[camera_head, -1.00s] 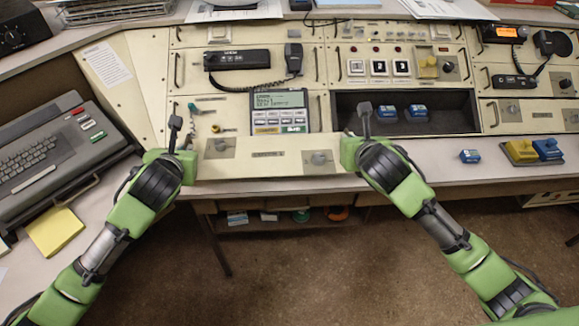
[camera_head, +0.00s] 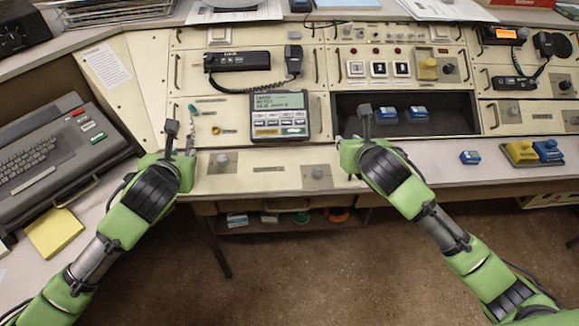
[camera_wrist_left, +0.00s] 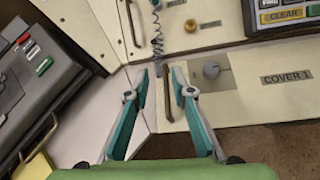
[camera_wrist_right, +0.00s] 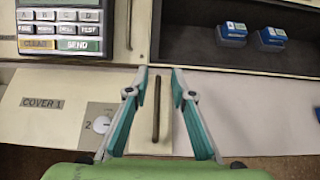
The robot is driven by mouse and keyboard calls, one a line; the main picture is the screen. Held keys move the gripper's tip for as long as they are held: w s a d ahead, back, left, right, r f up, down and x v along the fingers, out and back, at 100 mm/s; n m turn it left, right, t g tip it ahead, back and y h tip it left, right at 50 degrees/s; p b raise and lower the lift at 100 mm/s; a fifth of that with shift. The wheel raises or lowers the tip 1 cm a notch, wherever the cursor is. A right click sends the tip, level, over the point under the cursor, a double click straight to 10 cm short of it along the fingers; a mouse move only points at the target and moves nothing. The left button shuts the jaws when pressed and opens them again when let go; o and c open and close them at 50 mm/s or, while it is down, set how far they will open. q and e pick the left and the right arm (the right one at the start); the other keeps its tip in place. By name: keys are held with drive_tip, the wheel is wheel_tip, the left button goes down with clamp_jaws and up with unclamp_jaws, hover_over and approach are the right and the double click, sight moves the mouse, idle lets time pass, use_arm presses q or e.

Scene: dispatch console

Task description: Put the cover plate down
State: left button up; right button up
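The cover plate (camera_head: 268,179) is a cream panel labelled COVER 1, with two round knobs and a handle near each end. It appears to lie flat on the console's front worktop, its near side at the front edge. My left gripper (camera_head: 181,130) is at its left end; in the left wrist view the left handle (camera_wrist_left: 168,97) stands between the parted fingers. My right gripper (camera_wrist_right: 160,71) is at the right end, its parted fingers on either side of the right handle (camera_wrist_right: 155,110) with gaps visible. Both look open.
Behind the plate are a keypad display unit (camera_head: 279,116) and an open dark recess (camera_head: 440,125) holding two blue blocks. A keyboard terminal (camera_head: 60,150) stands at left.

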use_arm(q)
drive_tip(key=v, duration=0.9)
use_arm(e)
drive_tip(key=v, duration=1.2)
use_arm(q)
drive_tip(key=shift+s, duration=0.1)
